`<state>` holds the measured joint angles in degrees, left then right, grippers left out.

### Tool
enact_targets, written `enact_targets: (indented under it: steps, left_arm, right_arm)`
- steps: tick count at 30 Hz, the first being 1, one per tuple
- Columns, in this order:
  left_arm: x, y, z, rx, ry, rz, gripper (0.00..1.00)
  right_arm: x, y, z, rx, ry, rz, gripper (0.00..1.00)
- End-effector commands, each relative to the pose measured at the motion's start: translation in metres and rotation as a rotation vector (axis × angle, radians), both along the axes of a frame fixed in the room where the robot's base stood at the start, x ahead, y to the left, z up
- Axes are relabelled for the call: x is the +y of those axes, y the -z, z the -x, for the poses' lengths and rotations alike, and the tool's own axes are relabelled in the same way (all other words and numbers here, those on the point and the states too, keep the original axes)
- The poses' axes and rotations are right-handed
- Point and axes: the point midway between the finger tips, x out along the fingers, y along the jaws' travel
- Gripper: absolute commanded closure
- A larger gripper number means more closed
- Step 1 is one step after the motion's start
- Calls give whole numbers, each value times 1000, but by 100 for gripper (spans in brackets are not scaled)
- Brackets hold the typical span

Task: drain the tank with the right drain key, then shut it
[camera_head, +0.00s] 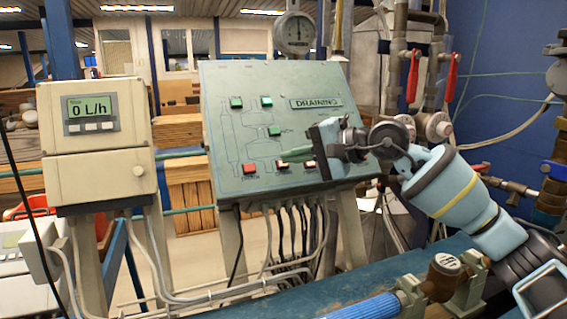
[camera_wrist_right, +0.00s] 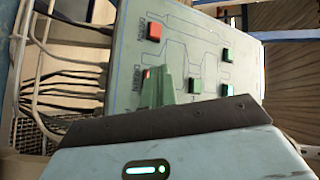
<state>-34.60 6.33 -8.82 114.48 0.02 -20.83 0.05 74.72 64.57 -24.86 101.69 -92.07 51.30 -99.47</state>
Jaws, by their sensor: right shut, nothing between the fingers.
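In the right wrist view the fingers (camera_wrist_right: 159,88) point at the panel and partly cover the second red key (camera_wrist_right: 147,73); the third is hidden. I cannot tell whether the tips touch. My left gripper is out of view.
A meter box (camera_head: 98,140) at left reads 0 L/h. Pipes with red-handled valves (camera_head: 412,77) stand right of the panel. Cables hang below the panel. A blue cylinder (camera_head: 365,307) and brass fittings (camera_head: 445,272) occupy the bench in front.

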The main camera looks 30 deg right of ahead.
Motion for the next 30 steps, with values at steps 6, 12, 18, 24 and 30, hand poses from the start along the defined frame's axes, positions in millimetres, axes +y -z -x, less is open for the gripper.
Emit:
enact_targets:
  steps: [6, 12, 18, 24, 30]
  left_arm:
    - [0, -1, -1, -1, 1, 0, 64]
    - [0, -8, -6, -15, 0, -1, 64]
    - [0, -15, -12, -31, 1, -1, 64]
    - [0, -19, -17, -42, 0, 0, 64]
    - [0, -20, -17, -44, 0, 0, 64]
  right_arm:
    - [1, -3, 3, -1, 0, 0, 100]
    - [3, -16, 15, -4, 0, 1, 100]
    - [6, -27, 28, -4, 0, 0, 100]
    - [8, -34, 36, -1, 0, 0, 100]
    - [9, -33, 36, 1, 0, -1, 100]
